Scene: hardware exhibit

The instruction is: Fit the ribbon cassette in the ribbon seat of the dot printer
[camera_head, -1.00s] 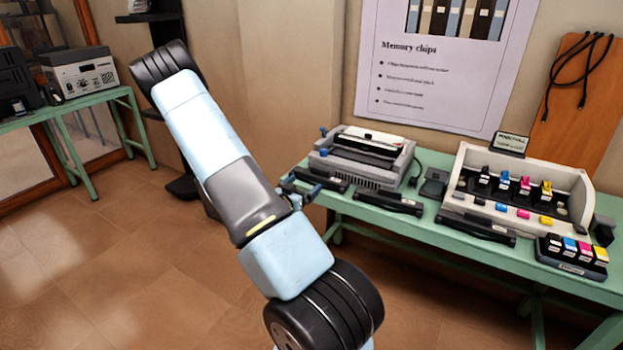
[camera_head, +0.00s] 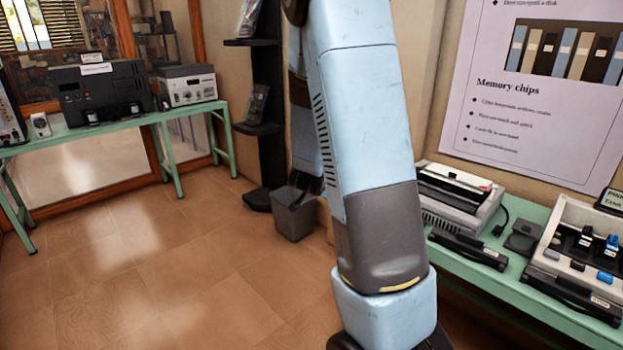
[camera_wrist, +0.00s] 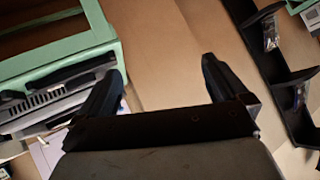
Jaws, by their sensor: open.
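The dot printer (camera_head: 460,195), a grey machine with a pale top, stands on the green table at the right of the head view. Its ribbon seat cannot be made out. A long black bar-shaped piece (camera_head: 468,250) lies in front of it, and another (camera_head: 570,297) lies further right. I cannot tell which is the ribbon cassette. In the wrist view, my gripper (camera_wrist: 163,85) is open and empty, its two dark fingers wide apart with bare brown surface between them. A grey ridged machine (camera_wrist: 45,103) and a dark bar (camera_wrist: 70,76) show beyond the left finger.
The green table (camera_head: 525,218) also bears a beige tray unit (camera_head: 590,225) and a small dark block (camera_head: 523,237). A grey bin (camera_head: 294,220) and a black shelf stand (camera_head: 262,100) are behind my arm. The tiled floor (camera_head: 150,270) at left is clear.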

